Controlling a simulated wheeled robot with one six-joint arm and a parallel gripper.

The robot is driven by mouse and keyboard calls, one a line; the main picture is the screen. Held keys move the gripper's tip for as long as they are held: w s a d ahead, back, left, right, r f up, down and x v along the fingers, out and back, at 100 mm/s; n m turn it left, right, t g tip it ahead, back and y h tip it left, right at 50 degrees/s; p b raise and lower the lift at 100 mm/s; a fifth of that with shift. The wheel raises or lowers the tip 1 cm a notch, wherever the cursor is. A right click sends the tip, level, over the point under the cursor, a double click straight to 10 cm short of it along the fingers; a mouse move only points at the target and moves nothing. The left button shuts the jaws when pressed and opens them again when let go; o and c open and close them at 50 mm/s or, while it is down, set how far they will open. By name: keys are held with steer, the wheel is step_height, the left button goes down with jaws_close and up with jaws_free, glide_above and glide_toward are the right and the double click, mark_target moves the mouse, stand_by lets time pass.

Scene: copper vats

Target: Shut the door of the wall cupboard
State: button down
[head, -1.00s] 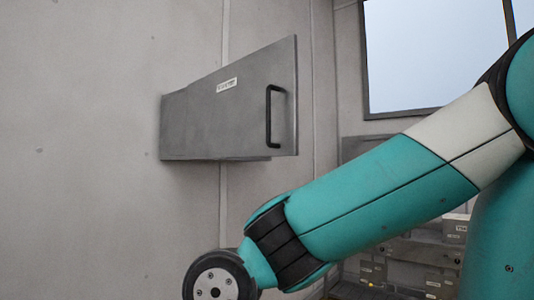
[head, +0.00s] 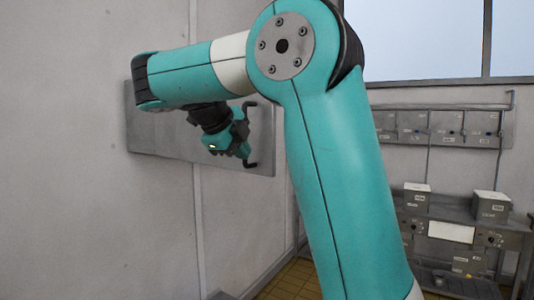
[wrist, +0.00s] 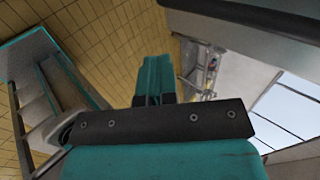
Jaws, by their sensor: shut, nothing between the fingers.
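The wall cupboard's grey door (head: 160,140) is on the left wall in the head view. My arm crosses in front of it and hides its upper part. Its black handle (head: 252,165) shows at the right end, partly covered. My gripper (head: 243,152) is in front of the door, close beside the handle; I cannot tell whether it touches. In the wrist view the fingers (wrist: 155,78) are together, with nothing between them. A grey slab (wrist: 250,22) fills the upper right there, perhaps the door or cupboard. How far the door stands from its frame is hidden.
A grey bench (head: 450,210) with two pale boxes (head: 492,205) stands at the right. Several grey wall boxes (head: 440,127) hang under a window. The tiled floor (head: 290,280) shows below. The wall under the cupboard looks clear.

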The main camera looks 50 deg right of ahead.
mark_target(267, 168)
steer(key=shift+m, duration=0.3)
steer(key=b+x, duration=0.4)
steer(key=b, duration=0.1)
steer(key=b+x, duration=0.4)
steer(key=b, duration=0.1)
steer(key=shift+s+f, duration=0.15)
steer(key=shift+s, duration=0.05)
steer(key=d+p, duration=0.1)
steer(key=d, duration=0.1)
steer(key=d+p, duration=0.1)
steer(key=d, duration=0.1)
steer(key=shift+d+f+p, duration=0.2)
steer(key=shift+d+p, duration=0.1)
steer(key=shift+d, duration=0.1)
steer(key=shift+d+f, duration=0.15)
steer(key=shift+d, duration=0.3)
